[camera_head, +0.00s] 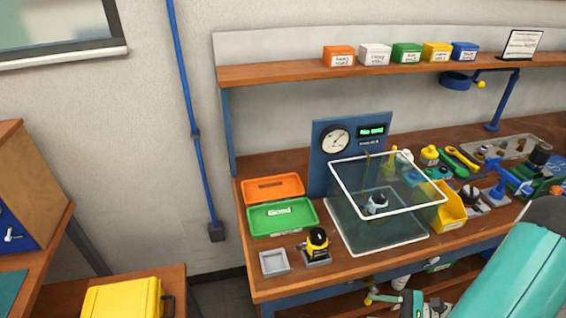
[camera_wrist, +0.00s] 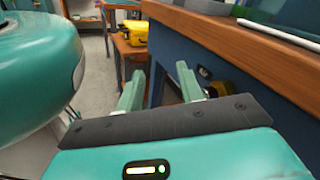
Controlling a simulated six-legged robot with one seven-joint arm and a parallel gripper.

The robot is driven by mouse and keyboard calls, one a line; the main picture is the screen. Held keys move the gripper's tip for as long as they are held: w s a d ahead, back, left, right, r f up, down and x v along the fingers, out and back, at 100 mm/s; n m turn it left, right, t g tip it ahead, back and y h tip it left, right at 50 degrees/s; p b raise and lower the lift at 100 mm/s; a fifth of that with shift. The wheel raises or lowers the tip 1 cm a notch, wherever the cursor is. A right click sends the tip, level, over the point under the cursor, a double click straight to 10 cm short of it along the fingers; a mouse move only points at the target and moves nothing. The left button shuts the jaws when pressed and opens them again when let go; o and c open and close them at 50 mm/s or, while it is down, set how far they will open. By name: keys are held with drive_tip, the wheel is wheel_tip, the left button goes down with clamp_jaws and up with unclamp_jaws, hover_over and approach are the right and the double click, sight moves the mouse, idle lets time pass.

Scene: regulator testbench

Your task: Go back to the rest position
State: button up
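My gripper (camera_wrist: 159,74) shows in the wrist view with its two green fingers apart and nothing between them. It is beside the blue front of the bench, below the wooden edge of the top. In the head view my teal arm reaches in from the lower right, and the gripper end is low in front of the bench. The workbench (camera_head: 350,262) carries a regulator (camera_head: 376,203) under a tilted clear cover (camera_head: 398,207), in front of a blue gauge panel (camera_head: 322,163). A black-and-yellow regulator (camera_head: 317,240) stands at the front left.
A green tray (camera_head: 283,219), an orange tray (camera_head: 273,190) and a small grey tray (camera_head: 274,262) sit on the bench's left. A yellow bin (camera_head: 449,207) and several tools are at the right. A yellow case (camera_head: 122,298) stands on a low table. Floor shows between case and bench.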

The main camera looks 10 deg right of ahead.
drive_tip(key=a+r+n+h, duration=0.5)
drive_tip(key=r+n, duration=0.1)
drive_tip(key=r, duration=0.3)
drive_tip(key=w+a+r+n+g+h, duration=0.1)
drive_tip(key=a+r+n+h, duration=0.4)
drive_tip(key=r, duration=0.5)
drive_tip(key=a+r+n+h, duration=0.6)
drive_tip(key=r+n, duration=0.2)
drive_tip(key=r, duration=0.1)
drive_tip(key=shift+w+a+r+g, duration=0.15)
drive_tip(key=shift+a+r+g, duration=0.05)
drive_tip(key=shift+r+g, duration=0.2)
